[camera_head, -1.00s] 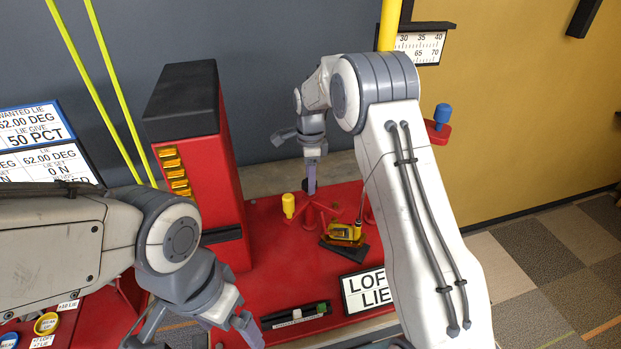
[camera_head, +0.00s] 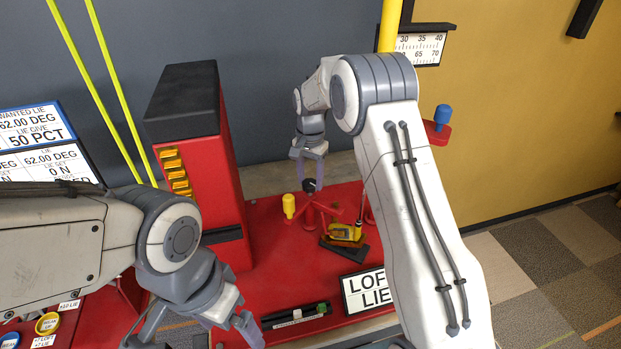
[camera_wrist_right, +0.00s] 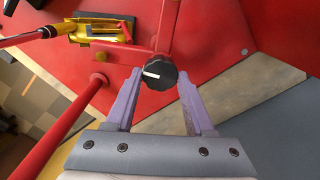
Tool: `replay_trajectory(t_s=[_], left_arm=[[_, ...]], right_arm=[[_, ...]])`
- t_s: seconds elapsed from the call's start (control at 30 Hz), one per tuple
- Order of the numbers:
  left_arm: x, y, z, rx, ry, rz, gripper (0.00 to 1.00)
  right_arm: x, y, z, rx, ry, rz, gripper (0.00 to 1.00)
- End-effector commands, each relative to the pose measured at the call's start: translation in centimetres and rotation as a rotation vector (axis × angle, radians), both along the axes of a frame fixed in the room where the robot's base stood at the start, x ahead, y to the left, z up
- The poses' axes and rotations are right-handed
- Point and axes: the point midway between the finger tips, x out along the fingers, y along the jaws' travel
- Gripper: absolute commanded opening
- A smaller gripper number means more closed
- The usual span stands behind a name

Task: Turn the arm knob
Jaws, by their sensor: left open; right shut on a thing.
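The arm knob (camera_head: 311,186) is a round black knob with a white mark, on a red arm of the machine. It also shows in the right wrist view (camera_wrist_right: 159,75), between the purple fingers of my right gripper (camera_wrist_right: 157,85), with the white mark lying nearly level. My right gripper, also in the head view (camera_head: 310,180), points down at the knob and is shut on it by the fingertips. My left gripper (camera_head: 232,323) is open and empty at the lower left, away from the knob, partly cut by the picture's edge.
A yellow knob (camera_head: 289,206) stands just left of the arm knob. A yellow clamp (camera_head: 346,232) sits to the right. A tall red cabinet (camera_head: 205,165) stands between my arms. A LOFT/LIE sign (camera_head: 366,291) and a black tray (camera_head: 295,315) are at the front.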

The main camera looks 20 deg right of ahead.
Motion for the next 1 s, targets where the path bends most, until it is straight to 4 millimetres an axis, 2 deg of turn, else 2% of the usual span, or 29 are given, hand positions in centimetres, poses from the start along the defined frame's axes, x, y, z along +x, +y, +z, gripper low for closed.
replay_trajectory(t_s=[1.0], left_arm=[[0.00, -0.01, 0.09, 0.000, 0.000, 0.000, 0.94]], right_arm=[[0.12, 0.27, 0.13, 0.000, -0.002, 0.964, 0.00]])
